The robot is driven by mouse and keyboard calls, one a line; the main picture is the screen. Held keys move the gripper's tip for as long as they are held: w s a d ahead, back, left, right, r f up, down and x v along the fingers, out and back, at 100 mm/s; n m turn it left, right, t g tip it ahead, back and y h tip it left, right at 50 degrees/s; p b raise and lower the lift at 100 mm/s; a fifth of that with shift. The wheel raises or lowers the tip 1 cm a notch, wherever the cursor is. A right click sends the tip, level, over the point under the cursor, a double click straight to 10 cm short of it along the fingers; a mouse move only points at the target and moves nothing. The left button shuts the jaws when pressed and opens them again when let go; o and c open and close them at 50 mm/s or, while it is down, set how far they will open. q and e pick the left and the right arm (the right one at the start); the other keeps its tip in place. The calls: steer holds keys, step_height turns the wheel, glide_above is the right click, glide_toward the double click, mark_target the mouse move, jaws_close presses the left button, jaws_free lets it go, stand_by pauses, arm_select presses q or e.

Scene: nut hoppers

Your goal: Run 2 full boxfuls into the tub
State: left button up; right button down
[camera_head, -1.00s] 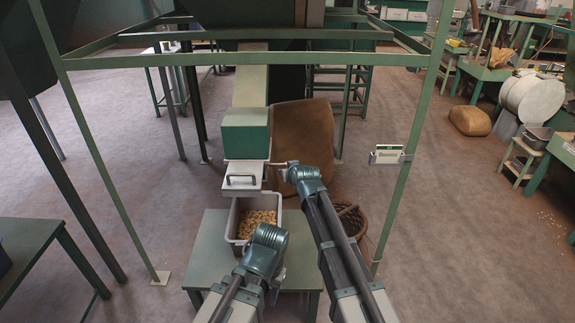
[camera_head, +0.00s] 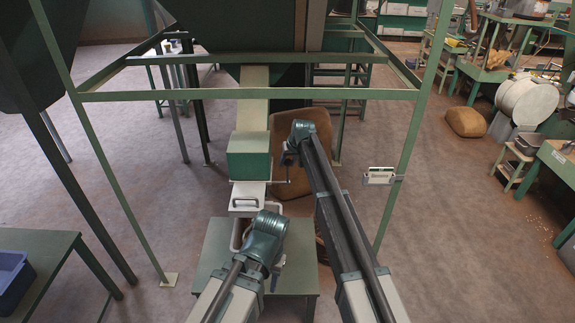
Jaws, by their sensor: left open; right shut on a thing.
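The green box (camera_head: 249,160) sits at the foot of the pale chute (camera_head: 253,112). A white slide plate (camera_head: 247,190) with a dark handle (camera_head: 244,203) sticks out below its front. The grey tub (camera_head: 235,236) is below on the green table; my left arm covers most of it, and its contents are hidden. My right gripper (camera_head: 289,160) is shut on the thin crank lever (camera_head: 279,181) at the box's right side; the wrist partly hides the grip. My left gripper (camera_head: 277,281) is open and empty in front of the tub, over the table.
Green frame posts and a crossbar (camera_head: 250,94) surround the chute. A small white panel (camera_head: 381,175) is on the right post. A brown sack (camera_head: 300,190) stands behind my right arm. A blue crate (camera_head: 12,278) sits on the left table.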

arm_select(q)
steer(key=shift+w+r, duration=0.25)
steer(key=shift+w, duration=0.2)
arm_select(e)
steer(key=shift+w+r, duration=0.15)
steer(key=shift+w, duration=0.4)
steer(key=shift+w+r, duration=0.15)
steer(key=shift+w, duration=0.4)
steer(key=shift+c, duration=2.3)
jaws_free()
steer(key=shift+w+f, duration=0.1)
arm_select(q)
steer(key=shift+w, duration=0.1)
steer(key=shift+r+p, duration=0.15)
steer(key=shift+p, duration=0.2)
step_height(320, 180, up, 12)
steer(key=p, duration=1.2)
arm_select(e)
steer(key=v, duration=1.4)
steer(key=shift+f, duration=0.1)
